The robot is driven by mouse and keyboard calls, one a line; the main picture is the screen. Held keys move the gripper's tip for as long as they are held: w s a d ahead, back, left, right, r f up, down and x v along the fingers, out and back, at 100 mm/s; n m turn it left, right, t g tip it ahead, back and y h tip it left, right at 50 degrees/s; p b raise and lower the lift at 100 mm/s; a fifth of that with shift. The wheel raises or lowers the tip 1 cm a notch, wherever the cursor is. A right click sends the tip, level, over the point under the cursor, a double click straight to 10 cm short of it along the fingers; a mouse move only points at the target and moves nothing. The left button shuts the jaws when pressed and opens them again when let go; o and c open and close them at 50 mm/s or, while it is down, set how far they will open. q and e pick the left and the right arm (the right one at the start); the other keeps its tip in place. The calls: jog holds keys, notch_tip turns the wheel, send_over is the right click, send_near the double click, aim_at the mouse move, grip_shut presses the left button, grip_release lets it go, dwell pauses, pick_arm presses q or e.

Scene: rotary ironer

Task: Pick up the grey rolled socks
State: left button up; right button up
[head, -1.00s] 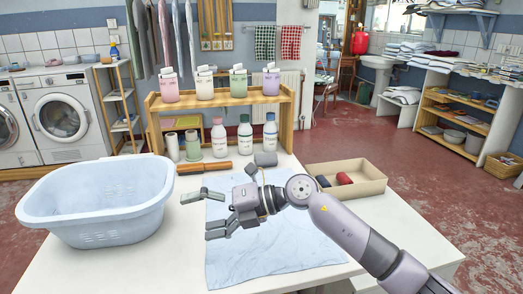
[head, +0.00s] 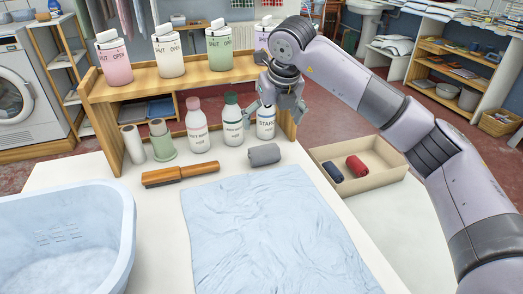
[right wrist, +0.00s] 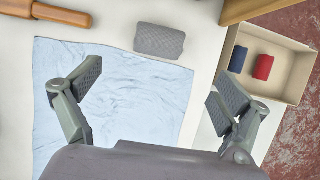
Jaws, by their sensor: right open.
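The grey rolled socks (head: 264,154) lie on the white table, just beyond the far edge of the light blue cloth and in front of the bottles. They also show in the right wrist view (right wrist: 159,41), ahead of the fingers and between their lines. My right gripper (head: 276,118) is open and empty, raised above the table near the bottles; in the right wrist view its two fingers (right wrist: 156,88) are spread wide. It does not touch the socks. My left gripper is not in view.
A cardboard box (head: 386,180) with navy and red rolled socks stands right of the grey ones. A wooden-handled brush (head: 180,173) lies left. Several bottles (head: 232,125) stand close behind, before a wooden shelf (head: 97,88). A pale blue basin (head: 115,235) is at left.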

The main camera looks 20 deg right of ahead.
aim_at(264, 147)
jog(key=x, duration=0.9)
jog(key=shift+f+b, duration=0.1)
jog(key=shift+b, duration=0.2)
jog(key=shift+w+f, duration=0.25)
jog(key=shift+f, duration=0.25)
jog(key=x, duration=0.3)
jog(key=shift+w+f, duration=0.25)
jog(key=shift+f, duration=0.05)
jog(key=shift+w+f, duration=0.15)
jog(key=shift+f, duration=0.15)
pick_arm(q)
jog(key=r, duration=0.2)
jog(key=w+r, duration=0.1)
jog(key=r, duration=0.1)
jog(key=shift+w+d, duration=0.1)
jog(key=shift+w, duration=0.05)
pick_arm(e)
jog(key=c, duration=0.4)
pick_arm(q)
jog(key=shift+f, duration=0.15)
pick_arm(e)
jog(key=c, duration=0.8)
jog(key=shift+r, duration=0.15)
